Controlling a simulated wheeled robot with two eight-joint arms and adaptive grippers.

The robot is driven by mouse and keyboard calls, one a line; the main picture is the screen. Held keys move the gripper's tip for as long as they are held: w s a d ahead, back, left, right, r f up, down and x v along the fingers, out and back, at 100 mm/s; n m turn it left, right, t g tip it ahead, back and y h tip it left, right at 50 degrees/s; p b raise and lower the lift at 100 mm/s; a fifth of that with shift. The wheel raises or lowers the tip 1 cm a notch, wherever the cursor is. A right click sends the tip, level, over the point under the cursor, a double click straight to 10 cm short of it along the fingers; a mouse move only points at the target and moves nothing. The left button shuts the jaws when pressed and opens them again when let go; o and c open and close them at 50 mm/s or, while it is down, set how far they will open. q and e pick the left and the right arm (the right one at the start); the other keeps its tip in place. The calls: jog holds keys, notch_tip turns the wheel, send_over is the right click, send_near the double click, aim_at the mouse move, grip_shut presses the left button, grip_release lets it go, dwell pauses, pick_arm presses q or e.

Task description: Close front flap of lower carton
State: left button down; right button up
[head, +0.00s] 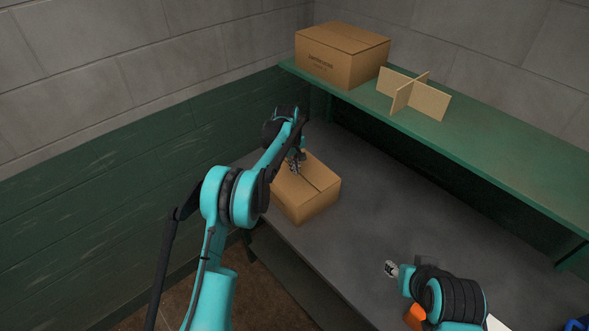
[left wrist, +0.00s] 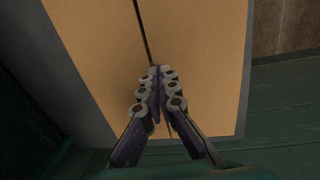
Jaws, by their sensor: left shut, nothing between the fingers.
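The lower carton (head: 310,202) is a brown cardboard box on the grey lower surface, by the left wall. Its top looks flat, with a dark seam between the top flaps. In the left wrist view the carton's cardboard (left wrist: 205,60) fills the middle, and the dark seam runs up from the fingertips. My left gripper (head: 297,165) is over the carton's top, fingers shut with nothing between them. In the left wrist view its fingertips (left wrist: 158,72) meet at the seam; I cannot tell whether they touch the cardboard. My right gripper (head: 391,269) is low in the head view, away from the carton; its fingers are too small to read.
A closed upper carton (head: 340,56) and a crossed cardboard divider (head: 414,97) stand on the green shelf (head: 480,150) above. The grey lower surface (head: 400,215) is clear right of the lower carton. An orange item (head: 415,317) shows at the bottom edge.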

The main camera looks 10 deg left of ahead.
aim_at(292, 175)
pick_arm(q)
jog(key=shift+r, duration=0.75)
notch_tip(292, 175, up, 10)
jog(key=s+r, duration=0.1)
jog(key=s+a+r+m+t+b, duration=0.25)
jog(key=s+r+b, duration=0.2)
jog(key=s, duration=0.55)
jog(key=s+f+m+t+b, duration=0.1)
jog(key=s+f, duration=0.3)
jog(key=s, duration=0.6)
jog(key=s+f+m+t+b, duration=0.1)
jog(key=s+f+m+b, duration=0.2)
jog(key=s, duration=0.7)
jog(key=s+a+f+m+t+y+b, duration=0.1)
jog(key=s+f+m+b, duration=0.2)
jog(key=s+f, duration=0.4)
jog(key=s, duration=0.3)
jog(key=shift+f+t, duration=0.15)
jog(key=shift+t, duration=0.2)
